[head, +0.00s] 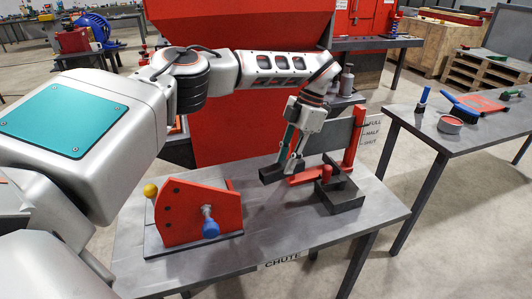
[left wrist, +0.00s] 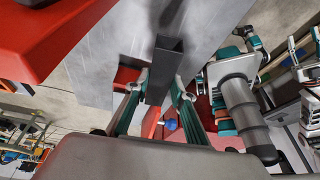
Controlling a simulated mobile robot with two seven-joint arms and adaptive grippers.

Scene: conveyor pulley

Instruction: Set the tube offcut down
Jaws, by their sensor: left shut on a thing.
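The tube offcut (head: 271,175) is a short, dark, square hollow tube. My left gripper (head: 291,168) is shut on it and holds it near the back of the grey table. Its open square end (left wrist: 168,44) shows between the fingertips of my left gripper (left wrist: 160,84) in the left wrist view. I cannot tell from the head view whether the tube touches the tabletop. What may be my right gripper shows small at the right of the left wrist view; its fingers are unclear.
A dark fixture (head: 345,197) with red posts stands right of the tube. A red bracket (head: 195,213) with a blue-knobbed handle (head: 210,229) and a yellow knob stands at the table's left. The front middle of the table (head: 290,225), near the CHUTE label, is clear.

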